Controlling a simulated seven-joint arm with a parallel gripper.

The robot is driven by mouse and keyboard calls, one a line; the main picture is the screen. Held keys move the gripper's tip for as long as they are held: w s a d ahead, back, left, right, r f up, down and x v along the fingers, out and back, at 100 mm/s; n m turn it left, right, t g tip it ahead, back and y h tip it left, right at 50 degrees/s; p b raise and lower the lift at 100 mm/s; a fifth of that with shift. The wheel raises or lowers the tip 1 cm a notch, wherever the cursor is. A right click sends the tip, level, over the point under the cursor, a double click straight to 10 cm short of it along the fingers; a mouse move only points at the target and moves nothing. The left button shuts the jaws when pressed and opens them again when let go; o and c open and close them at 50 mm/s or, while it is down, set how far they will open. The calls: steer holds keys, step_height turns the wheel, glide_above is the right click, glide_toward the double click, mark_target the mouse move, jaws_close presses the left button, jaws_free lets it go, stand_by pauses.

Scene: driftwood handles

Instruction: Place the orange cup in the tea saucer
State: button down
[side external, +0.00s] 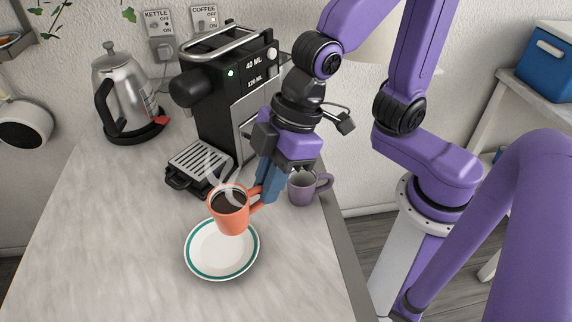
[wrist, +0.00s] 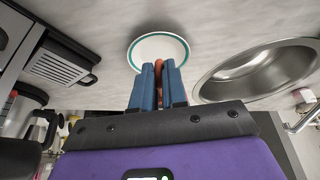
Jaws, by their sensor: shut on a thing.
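The orange cup (side external: 229,212) is full of dark steaming coffee and stands upright. My gripper (side external: 268,190) is shut on its handle from the right side. In the side view the cup overlaps the back part of the tea saucer (side external: 222,265), a white plate with a green ring. I cannot tell for sure whether the cup's base touches the saucer. In the wrist view, my gripper's blue fingers (wrist: 159,85) hold a narrow orange-brown piece of the handle (wrist: 159,66); the cup's body is hidden. The saucer (wrist: 158,40) shows just beyond the fingertips.
A coffee machine (side external: 222,95) with a drip tray (side external: 200,168) stands behind the cup. A purple mug (side external: 302,188) is close behind my gripper. A kettle (side external: 122,90) is at the back left. A sink (wrist: 255,70) lies right of the saucer in the wrist view. The counter's left front is clear.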

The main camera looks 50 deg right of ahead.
mark_target(254, 211)
steer(key=shift+w+x, duration=0.25)
steer(key=shift+x, duration=1.5)
steer(key=shift+w+x, duration=0.2)
steer(key=shift+x, duration=1.5)
steer(key=shift+d+f, duration=0.15)
steer(key=shift+d, duration=0.05)
steer(key=c, duration=1.2)
jaws_free()
steer(key=shift+o, duration=0.2)
steer(key=v, duration=1.2)
steer(key=s+d+f+h, duration=0.1)
steer(key=s+d+f, duration=0.2)
steer(key=d, duration=0.5)
steer(key=s+d+f+g+h, duration=0.1)
steer(key=s+d+f+h, duration=0.1)
steer(key=d, duration=0.6)
steer(key=shift+s+f+m+g+h, duration=0.35)
steer(key=shift+s+f, duration=0.3)
steer(key=shift+s, duration=0.25)
